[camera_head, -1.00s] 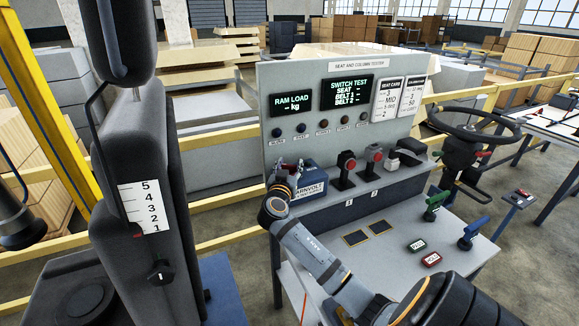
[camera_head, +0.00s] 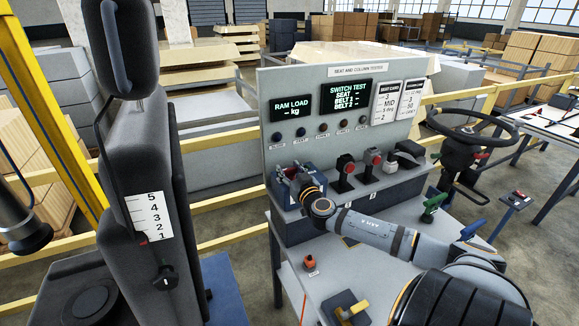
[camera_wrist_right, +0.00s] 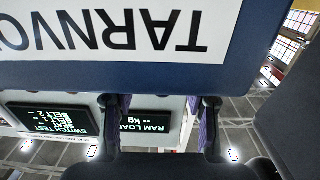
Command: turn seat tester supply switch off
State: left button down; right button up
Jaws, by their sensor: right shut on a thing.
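The seat tester panel (camera_head: 340,140) stands behind a grey bench. Its RAM LOAD display (camera_head: 292,106) and SWITCH TEST display (camera_head: 347,93) are lit. The blue supply box (camera_head: 316,184) stands at the panel's foot on the left, mostly behind my right gripper. Its white TARNVOLT label (camera_wrist_right: 120,30) fills the top of the right wrist view, upside down. My right gripper (camera_head: 292,180) is at the box; its two fingers (camera_wrist_right: 160,104) meet the box edge in the wrist view. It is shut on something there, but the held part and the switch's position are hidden.
Black stands with red buttons (camera_head: 346,166) are close right of the box. A green lever (camera_head: 432,208), a blue lever (camera_head: 470,231) and an orange knob (camera_head: 310,262) are on the bench. A black seat (camera_head: 140,200) stands left; a steering wheel (camera_head: 470,130) is right.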

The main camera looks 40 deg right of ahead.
jog(key=shift+y, duration=0.3)
jog(key=o, duration=1.2)
jog(key=shift+c, duration=0.2)
